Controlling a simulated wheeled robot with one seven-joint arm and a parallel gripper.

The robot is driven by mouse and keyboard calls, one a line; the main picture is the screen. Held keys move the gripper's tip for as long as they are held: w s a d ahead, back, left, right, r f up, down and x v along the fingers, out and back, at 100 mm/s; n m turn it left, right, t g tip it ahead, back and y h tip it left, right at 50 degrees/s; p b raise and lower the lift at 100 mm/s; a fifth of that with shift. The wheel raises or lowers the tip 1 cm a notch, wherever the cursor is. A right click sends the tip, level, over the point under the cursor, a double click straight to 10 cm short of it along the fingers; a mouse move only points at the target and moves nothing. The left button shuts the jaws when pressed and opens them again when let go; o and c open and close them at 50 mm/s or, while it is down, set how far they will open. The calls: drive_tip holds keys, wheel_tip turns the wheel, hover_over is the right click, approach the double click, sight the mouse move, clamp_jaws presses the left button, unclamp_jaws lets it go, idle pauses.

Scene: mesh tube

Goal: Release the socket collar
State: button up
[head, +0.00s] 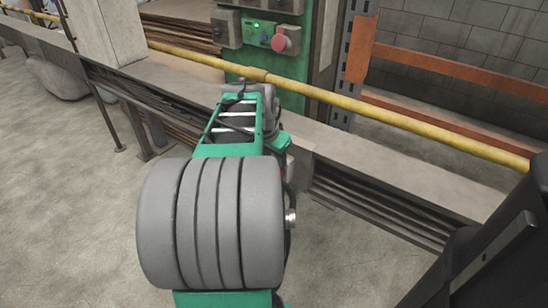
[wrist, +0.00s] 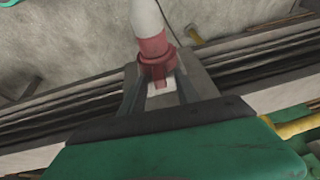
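The red socket collar (wrist: 154,55) shows in the wrist view at the upper middle, around the lower end of a white tube (wrist: 146,18). A narrower red part and a small pale patch show below its wider rim. My gripper (wrist: 159,78) has its two dark grey fingers on either side of the red part. The fingers stand apart, with the collar's rim at their tips. I cannot tell whether they press on it. In the head view my own arm hides the gripper and most of the collar area.
A long grey rail or beam (head: 400,170) crosses the head view, with a yellow pipe (head: 400,122) above it. A green control panel with a red button (head: 286,40) stands behind. Open concrete floor (head: 65,210) lies at left.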

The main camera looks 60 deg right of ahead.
drive_tip(key=shift+c, duration=0.5)
clamp_jaws()
drive_tip(key=shift+w+r+g+p, duration=0.25)
drive_tip(key=shift+g+p, duration=0.05)
drive_tip(key=shift+p, duration=0.75)
drive_tip(key=shift+w+f+p, duration=0.15)
drive_tip(key=shift+f+p, duration=0.05)
drive_tip(key=shift+p, duration=0.25)
drive_tip(key=shift+f, duration=0.1)
drive_tip(key=shift+o, duration=0.5)
unclamp_jaws()
